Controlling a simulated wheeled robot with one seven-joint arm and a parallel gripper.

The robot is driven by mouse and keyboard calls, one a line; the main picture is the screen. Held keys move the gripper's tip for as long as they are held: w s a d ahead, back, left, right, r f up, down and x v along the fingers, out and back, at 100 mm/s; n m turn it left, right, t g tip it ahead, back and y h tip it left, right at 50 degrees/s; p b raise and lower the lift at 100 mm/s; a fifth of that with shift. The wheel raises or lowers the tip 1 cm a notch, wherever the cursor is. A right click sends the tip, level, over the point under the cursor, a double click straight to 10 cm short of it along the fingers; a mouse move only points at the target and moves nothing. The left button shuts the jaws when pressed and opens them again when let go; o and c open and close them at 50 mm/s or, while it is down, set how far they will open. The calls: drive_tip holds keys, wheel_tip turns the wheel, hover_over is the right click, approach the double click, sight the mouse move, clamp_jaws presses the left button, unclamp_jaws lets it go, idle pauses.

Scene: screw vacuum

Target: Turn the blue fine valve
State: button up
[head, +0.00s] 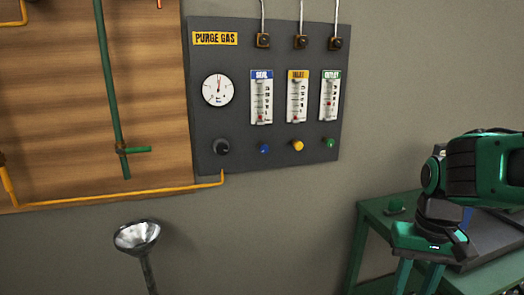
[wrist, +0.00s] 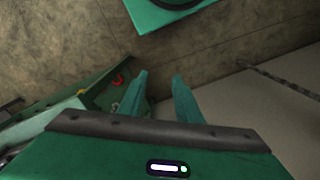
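The blue fine valve (head: 264,149) is a small round knob low on the dark purge gas panel (head: 228,120), below the flow gauge with the blue label (head: 261,98). My gripper (head: 416,276) is at the lower right of the head view, well to the right of and below the valve, pointing down. In the wrist view its two green fingers (wrist: 160,90) stand apart with nothing between them. The wrist view does not show the valve.
A green table (head: 372,222) stands at the right. A metal funnel (head: 137,236) stands below the panel's left. Space directly before the panel looks clear.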

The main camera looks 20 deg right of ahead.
sight(265, 149)
drive_tip(key=shift+o, duration=0.6)
drive_tip(key=shift+o, duration=1)
drive_tip(key=shift+s+r, duration=0.15)
drive_tip(key=shift+s, duration=0.1)
drive_tip(key=w+r+t+h, duration=0.1)
drive_tip(key=w+t, duration=0.2)
drive_tip(key=w, duration=0.6)
drive_tip(key=w+d+r+n+t+h, duration=0.1)
drive_tip(key=w+t+h, duration=0.15)
drive_tip(key=w, duration=0.65)
drive_tip(key=w+r+t+h, duration=0.1)
drive_tip(key=w+t, duration=0.3)
drive_tip(key=w, duration=0.5)
drive_tip(key=w+a+r+n+t+y, duration=0.2)
drive_tip(key=w+a+r+t, duration=0.3)
drive_tip(key=a, duration=0.4)
drive_tip(key=w+a+r+n+t+y, duration=0.2)
drive_tip(key=w+a+r+t, duration=0.2)
drive_tip(key=w+a+r, duration=0.4)
drive_tip(key=w, duration=0.3)
drive_tip(key=w+f, duration=0.1)
drive_tip(key=w, duration=0.2)
drive_tip(key=w+a, duration=0.1)
drive_tip(key=w, duration=0.3)
drive_tip(key=shift+f, duration=0.3)
